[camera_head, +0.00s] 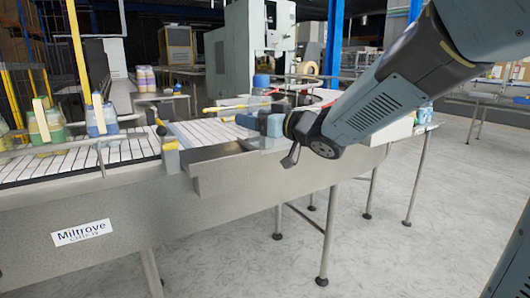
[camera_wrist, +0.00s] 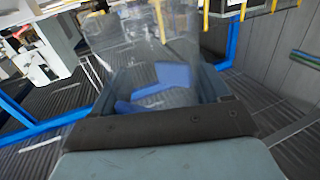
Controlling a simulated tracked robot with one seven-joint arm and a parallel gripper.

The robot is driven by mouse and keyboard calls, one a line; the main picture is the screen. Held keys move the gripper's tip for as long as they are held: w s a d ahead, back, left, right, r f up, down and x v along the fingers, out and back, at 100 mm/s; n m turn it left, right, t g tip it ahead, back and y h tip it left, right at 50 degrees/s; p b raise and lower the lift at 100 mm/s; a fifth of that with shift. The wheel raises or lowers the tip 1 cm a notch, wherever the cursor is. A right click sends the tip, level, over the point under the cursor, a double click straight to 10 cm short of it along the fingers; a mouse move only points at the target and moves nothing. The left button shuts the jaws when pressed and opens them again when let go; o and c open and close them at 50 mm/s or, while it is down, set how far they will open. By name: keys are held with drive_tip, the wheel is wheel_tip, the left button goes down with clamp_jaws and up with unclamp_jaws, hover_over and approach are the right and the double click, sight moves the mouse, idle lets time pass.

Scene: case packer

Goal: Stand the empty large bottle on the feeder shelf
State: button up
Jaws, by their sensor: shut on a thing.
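My gripper (camera_head: 259,122) reaches in from the upper right in the head view, over the back right end of a grey metal shelf (camera_head: 225,170) on the machine's side, which looks like the feeder shelf. It is shut on a clear, empty large bottle (camera_wrist: 150,48). The bottle is see-through and fills the upper middle of the wrist view; blue finger parts (camera_wrist: 174,75) show through or beside it.
A slatted conveyor (camera_head: 80,160) left of the shelf carries green bottles (camera_head: 46,125) and blue bottles (camera_head: 101,118). Yellow-ended rods (camera_head: 232,107) and a curved rail stand behind my gripper. A table (camera_head: 400,135) is at right. The front floor is clear.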

drive_tip(key=w+d+f+m+t+h, duration=0.25)
drive_tip(key=w+d+f, duration=0.45)
drive_tip(key=f, duration=0.4)
drive_tip(key=w+d+f+m+t+h, duration=0.25)
drive_tip(key=w+d+f, duration=0.25)
drive_tip(key=w+f, duration=0.45)
drive_tip(key=d+f+m+h, duration=0.1)
drive_tip(key=d+f+h, duration=0.2)
drive_tip(key=f, duration=0.5)
drive_tip(key=s+d+f+m+h, duration=0.1)
drive_tip(key=d+f+m+h, duration=0.1)
drive_tip(key=d+f, duration=0.4)
drive_tip(key=s+d+f+m+t+h, duration=0.1)
drive_tip(key=d+f+h, duration=0.2)
drive_tip(key=f, duration=0.8)
drive_tip(key=shift+d+m+h, duration=0.3)
drive_tip(key=shift+d, duration=0.75)
drive_tip(key=shift+d, duration=0.1)
